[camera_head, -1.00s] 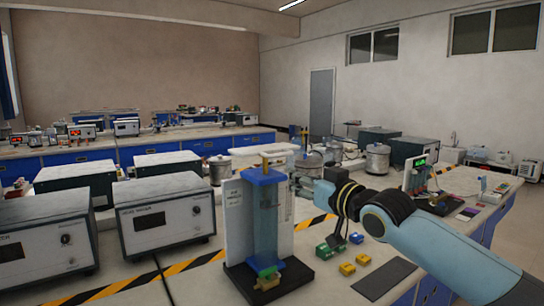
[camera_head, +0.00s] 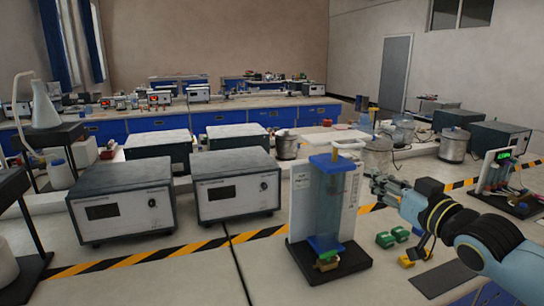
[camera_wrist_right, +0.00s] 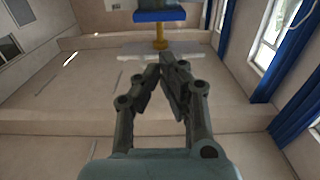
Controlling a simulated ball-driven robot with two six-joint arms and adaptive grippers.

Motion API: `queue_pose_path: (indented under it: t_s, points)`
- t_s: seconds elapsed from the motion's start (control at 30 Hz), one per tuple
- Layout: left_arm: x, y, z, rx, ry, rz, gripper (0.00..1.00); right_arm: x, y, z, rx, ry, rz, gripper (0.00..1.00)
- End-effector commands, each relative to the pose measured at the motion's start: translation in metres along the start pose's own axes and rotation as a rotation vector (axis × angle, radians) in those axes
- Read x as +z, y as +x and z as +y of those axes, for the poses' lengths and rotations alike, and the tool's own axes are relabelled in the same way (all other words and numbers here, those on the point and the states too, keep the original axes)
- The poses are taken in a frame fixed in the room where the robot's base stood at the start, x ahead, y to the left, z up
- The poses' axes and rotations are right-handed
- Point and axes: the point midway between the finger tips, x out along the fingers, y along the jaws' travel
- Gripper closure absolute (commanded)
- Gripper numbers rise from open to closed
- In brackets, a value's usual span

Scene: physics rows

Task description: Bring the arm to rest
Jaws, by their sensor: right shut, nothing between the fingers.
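My right arm comes in from the right in the head view. Its gripper (camera_head: 378,184) is raised over the bench, just right of the clear upright apparatus with blue ends (camera_head: 327,205). In the right wrist view the gripper's fingers (camera_wrist_right: 160,75) come together at the tips with nothing between them. The blue top of the apparatus with a yellow stem (camera_wrist_right: 160,30) shows beyond the fingertips there. My left gripper does not show in either view.
Two grey instrument boxes (camera_head: 236,185) stand left of the apparatus. Small green and yellow blocks (camera_head: 393,237) and a dark flat pad (camera_head: 443,279) lie under the right arm. Striped tape (camera_head: 140,255) crosses the bench. A flask (camera_head: 44,105) stands at the left.

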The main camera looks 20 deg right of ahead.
Motion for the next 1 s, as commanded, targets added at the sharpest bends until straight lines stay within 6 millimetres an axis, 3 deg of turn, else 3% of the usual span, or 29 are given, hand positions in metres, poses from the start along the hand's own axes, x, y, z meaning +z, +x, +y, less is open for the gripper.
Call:
queue_pose_path:
  t_s: [0.13,0.23,0.4,0.5,0.7,1.0]
  points:
    - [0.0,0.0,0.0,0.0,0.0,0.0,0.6,0.014,-0.009,-0.01,0.008,-0.002,-0.065,1.0]
    - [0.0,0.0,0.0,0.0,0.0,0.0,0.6,0.043,-0.032,-0.03,0.026,-0.012,-0.216,1.0]
    - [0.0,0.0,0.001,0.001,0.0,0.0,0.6,0.096,-0.108,-0.068,0.059,-0.047,-0.58,1.0]
    - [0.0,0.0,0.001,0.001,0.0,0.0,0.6,0.111,-0.148,-0.081,0.068,-0.061,-0.74,1.0]
    - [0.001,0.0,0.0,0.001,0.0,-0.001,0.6,0.124,-0.216,-0.098,0.076,-0.075,-0.98,1.0]
    - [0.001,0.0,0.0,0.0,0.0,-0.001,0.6,0.121,-0.306,-0.116,0.073,-0.076,-1.269,1.0]
